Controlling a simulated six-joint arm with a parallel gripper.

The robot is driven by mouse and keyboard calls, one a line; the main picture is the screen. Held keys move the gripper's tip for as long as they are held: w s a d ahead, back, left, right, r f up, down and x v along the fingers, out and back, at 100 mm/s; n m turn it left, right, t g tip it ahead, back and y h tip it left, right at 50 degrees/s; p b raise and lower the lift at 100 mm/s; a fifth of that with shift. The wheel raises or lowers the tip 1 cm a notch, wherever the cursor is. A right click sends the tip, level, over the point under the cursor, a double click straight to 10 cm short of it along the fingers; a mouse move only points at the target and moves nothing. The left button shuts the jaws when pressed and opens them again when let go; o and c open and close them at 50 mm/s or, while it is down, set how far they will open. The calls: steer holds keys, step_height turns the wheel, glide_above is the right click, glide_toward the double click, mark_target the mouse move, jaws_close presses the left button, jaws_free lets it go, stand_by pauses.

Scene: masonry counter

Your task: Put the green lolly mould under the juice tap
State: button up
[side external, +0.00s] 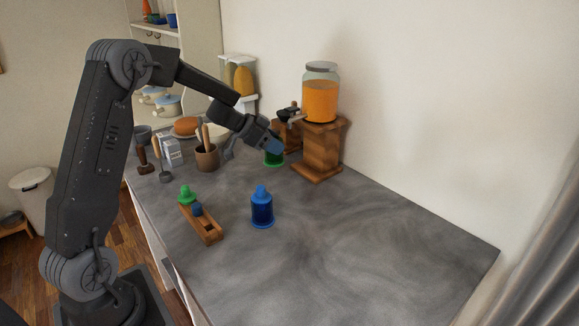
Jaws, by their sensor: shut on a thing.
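The green lolly mould (274,162) is at the back of the counter, left of the wooden stand. Its upper part is hidden by my gripper (272,148), which is shut on it. I cannot tell whether the mould's base touches the counter. The juice tap (296,118) sticks out to the left from the front of a glass jar of orange juice (320,100). In this view the mould shows below the tap and a little to its left.
The jar stands on a wooden stand (319,165). A blue mould (262,210) stands nearer, beside a wooden rack (209,232) holding green and blue tops. A utensil pot (207,158) is at left. The counter's right side is clear.

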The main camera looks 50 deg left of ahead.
mark_target(281, 160)
steer(key=shift+w+d+f, duration=0.55)
steer(key=shift+f, duration=0.6)
steer(key=shift+w+d+f, duration=0.5)
steer(key=shift+w+f, duration=0.05)
steer(key=shift+f, duration=0.55)
steer(key=shift+w+d+f, duration=0.55)
steer(key=shift+f, duration=0.6)
steer(key=o, duration=1)
steer(key=shift+f, duration=0.1)
